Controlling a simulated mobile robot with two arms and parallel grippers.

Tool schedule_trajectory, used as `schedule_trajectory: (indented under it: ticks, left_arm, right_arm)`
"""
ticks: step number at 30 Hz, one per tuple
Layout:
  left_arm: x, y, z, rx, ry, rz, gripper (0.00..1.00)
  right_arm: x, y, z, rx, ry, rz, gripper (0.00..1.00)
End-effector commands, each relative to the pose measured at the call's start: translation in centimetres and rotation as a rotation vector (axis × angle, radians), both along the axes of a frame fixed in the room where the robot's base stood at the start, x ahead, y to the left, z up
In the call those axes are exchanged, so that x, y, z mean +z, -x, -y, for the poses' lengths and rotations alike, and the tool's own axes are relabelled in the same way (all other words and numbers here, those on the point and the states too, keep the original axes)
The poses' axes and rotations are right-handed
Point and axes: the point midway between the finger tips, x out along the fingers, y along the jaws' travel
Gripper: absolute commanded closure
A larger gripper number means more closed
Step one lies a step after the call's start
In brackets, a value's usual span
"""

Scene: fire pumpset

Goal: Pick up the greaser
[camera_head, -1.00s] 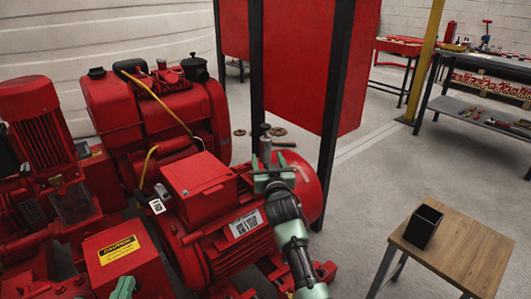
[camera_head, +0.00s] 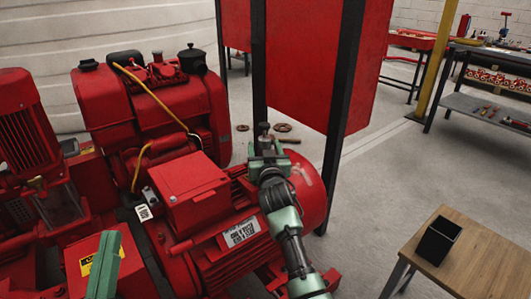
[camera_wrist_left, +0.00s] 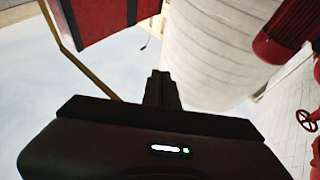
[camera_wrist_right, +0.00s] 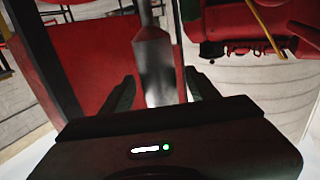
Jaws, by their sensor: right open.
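The greaser appears as a grey metal cylinder with a narrower neck (camera_wrist_right: 157,68) in the right wrist view. It stands between the two fingers of my right gripper (camera_wrist_right: 158,92), which are apart with gaps on both sides. In the head view the greaser's top (camera_head: 264,128) shows just above my right gripper (camera_head: 268,152), by the end of the red motor. The greaser's lower part and what supports it are hidden. My left gripper (camera_wrist_left: 162,88) has its fingers together and looks empty in the left wrist view. A green part of my left arm shows at the head view's lower left.
The red pumpset (camera_head: 160,110) fills the left. A red panel (camera_head: 305,65) on dark posts (camera_head: 343,115) stands behind the right gripper. A wooden stool (camera_head: 470,255) bears a black open box (camera_head: 438,240). Workbenches stand farther back right.

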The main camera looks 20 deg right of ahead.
Motion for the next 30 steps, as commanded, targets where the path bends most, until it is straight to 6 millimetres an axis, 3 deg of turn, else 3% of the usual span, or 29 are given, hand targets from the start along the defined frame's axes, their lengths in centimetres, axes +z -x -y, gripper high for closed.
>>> schedule_trajectory:
  ticks: [4, 5, 11, 24, 30]
  left_arm:
    - [0.0, 0.0, 0.0, 0.0, 0.0, -0.001, 1.0]
    - [0.0, 0.0, 0.0, 0.0, 0.0, -0.001, 1.0]
    - [0.0, 0.0, 0.0, 0.0, -0.001, -0.002, 1.0]
    - [-0.3, -0.3, 0.1, 0.0, -0.006, -0.024, 1.0]
    - [-2.7, -1.2, -0.1, 0.011, -0.045, -0.166, 1.0]
  right_arm:
    - [0.0, 0.0, 0.0, 0.0, 0.0, 0.0, 0.4]
    - [0.0, 0.0, 0.0, 0.0, 0.0, 0.0, 0.46]
    - [0.0, 0.0, 0.0, 0.0, 0.0, 0.0, 1.0]
    - [0.7, 0.0, 0.0, 0.0, 0.0, 0.004, 1.0]
    - [2.4, 0.0, 0.0, 0.0, 0.001, 0.008, 1.0]
